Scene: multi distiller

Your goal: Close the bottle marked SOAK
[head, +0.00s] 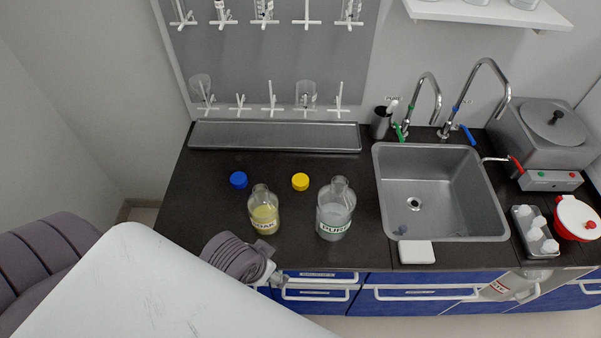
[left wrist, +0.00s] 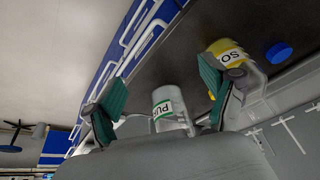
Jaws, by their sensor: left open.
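The bottle marked SOAK (head: 264,222) stands upright on the dark counter, with yellow contents and an uncapped neck. It also shows in the left wrist view (left wrist: 236,70), partly behind a finger. A blue cap (head: 239,180) lies behind it to the left and shows in the left wrist view (left wrist: 278,53). A yellow cap (head: 300,181) lies behind it to the right. My left gripper (head: 280,279) is at the counter's front edge, in front of the SOAK bottle and apart from it. In the left wrist view its fingers (left wrist: 160,98) are spread and empty. My right gripper is not visible.
A second uncapped bottle (head: 335,214), its label starting PUR, stands right of the SOAK bottle. It appears between my fingers in the left wrist view (left wrist: 168,106). A sink (head: 440,165) lies further right. A metal tray (head: 275,136) runs along the back.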

